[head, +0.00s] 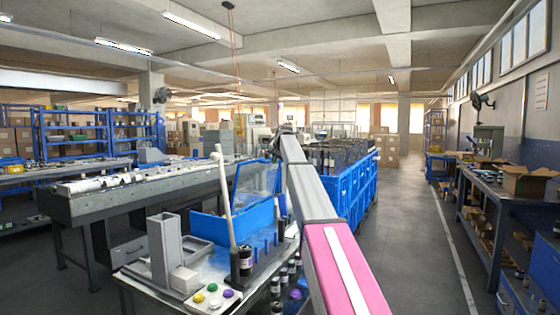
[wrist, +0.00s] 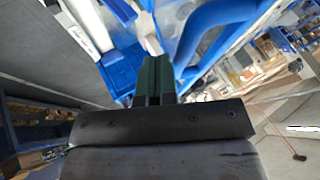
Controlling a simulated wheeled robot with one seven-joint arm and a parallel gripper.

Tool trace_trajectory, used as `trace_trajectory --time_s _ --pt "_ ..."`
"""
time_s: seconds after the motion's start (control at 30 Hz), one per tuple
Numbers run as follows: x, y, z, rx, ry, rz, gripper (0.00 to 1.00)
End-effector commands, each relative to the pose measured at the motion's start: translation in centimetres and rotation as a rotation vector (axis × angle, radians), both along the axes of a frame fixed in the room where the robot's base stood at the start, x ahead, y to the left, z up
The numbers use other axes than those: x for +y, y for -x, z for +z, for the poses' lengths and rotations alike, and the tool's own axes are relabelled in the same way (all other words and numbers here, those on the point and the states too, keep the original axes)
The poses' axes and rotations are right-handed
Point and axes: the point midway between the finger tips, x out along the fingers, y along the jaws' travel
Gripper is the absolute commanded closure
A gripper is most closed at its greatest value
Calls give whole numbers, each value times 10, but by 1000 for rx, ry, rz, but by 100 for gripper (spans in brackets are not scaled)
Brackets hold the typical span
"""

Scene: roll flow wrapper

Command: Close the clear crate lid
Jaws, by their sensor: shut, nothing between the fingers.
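The blue crate (head: 232,224) stands on the workbench left of my arm in the head view. Its clear lid (head: 256,180), a see-through panel with a blue edge, is raised and tilted up above the crate. My arm reaches forward past the right side of the crate and lid, and hides what lies behind it. My gripper (wrist: 155,62) shows in the wrist view with its dark green fingers shut and nothing between them. Blue parts lie close beyond the fingers there; I cannot tell whether the fingers touch any of them.
A white pole (head: 225,195) stands in front of the crate. A grey upright fixture (head: 165,245) and a button panel (head: 212,296) are on the bench's near side. Several blue bins (head: 350,190) stand behind my arm. The aisle floor (head: 410,220) at right is clear.

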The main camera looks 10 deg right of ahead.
Motion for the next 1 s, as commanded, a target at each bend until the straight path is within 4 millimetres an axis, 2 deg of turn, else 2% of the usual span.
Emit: trace_trajectory --time_s 0.47,0.67,0.87,1.0 --pt "4 -3 0 1 2 0 100" --pt "13 -10 6 20 29 2 100" --pt "40 -27 18 82 113 3 100" --pt "71 -43 27 149 205 3 100"
